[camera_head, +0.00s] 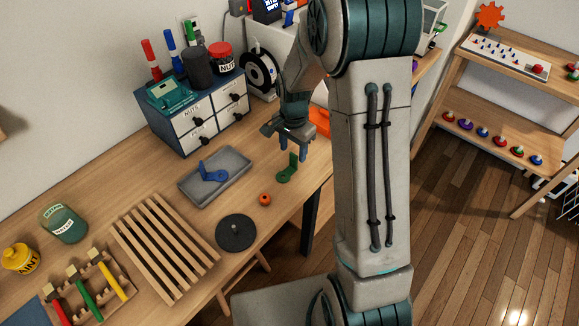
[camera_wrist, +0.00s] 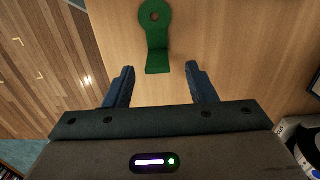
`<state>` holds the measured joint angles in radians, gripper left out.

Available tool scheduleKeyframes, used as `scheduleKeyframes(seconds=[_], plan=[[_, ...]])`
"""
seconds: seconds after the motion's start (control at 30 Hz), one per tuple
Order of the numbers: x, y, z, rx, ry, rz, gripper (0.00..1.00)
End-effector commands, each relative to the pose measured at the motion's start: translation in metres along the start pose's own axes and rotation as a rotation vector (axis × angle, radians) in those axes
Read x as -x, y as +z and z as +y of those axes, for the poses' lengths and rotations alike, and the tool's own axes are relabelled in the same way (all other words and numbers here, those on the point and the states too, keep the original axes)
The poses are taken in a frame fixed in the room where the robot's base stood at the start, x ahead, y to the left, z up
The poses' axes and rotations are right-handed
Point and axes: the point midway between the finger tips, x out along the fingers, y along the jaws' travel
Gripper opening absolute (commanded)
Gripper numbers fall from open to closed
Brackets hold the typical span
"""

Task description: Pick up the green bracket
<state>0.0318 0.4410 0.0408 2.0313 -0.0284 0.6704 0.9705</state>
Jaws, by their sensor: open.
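The green bracket (camera_head: 288,168) stands on the wooden table near its right end, with a flat foot and an upright leg. In the wrist view the green bracket (camera_wrist: 157,38) lies ahead of my fingertips, its round holed end toward the top edge. My gripper (camera_head: 293,150) is above and close to the bracket in the head view.
A grey tray (camera_head: 237,166) with a blue bracket (camera_head: 212,172) lies left of the green bracket. A small orange ring (camera_head: 265,199) and a dark disc (camera_head: 236,233) sit nearer the front edge. A drawer cabinet (camera_head: 203,115) and a black spool (camera_head: 261,72) stand behind.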

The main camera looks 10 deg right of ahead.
Motion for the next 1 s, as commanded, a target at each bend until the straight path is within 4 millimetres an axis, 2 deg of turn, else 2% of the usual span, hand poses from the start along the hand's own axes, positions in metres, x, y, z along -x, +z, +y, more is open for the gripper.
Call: scheduleKeyframes(seconds=[0.4,0.7,0.73,0.9,1.0], plan=[[-0.046,-0.002,0.003,0.001,0.001,-0.001,0.51],[-0.051,-0.002,0.003,0.001,-0.001,0.000,0.51],[-0.051,-0.002,0.003,0.001,-0.001,0.000,0.48],[-0.051,-0.002,0.003,0.001,-0.001,0.000,0.01],[-0.050,-0.002,0.003,0.001,-0.001,0.000,0.00]])
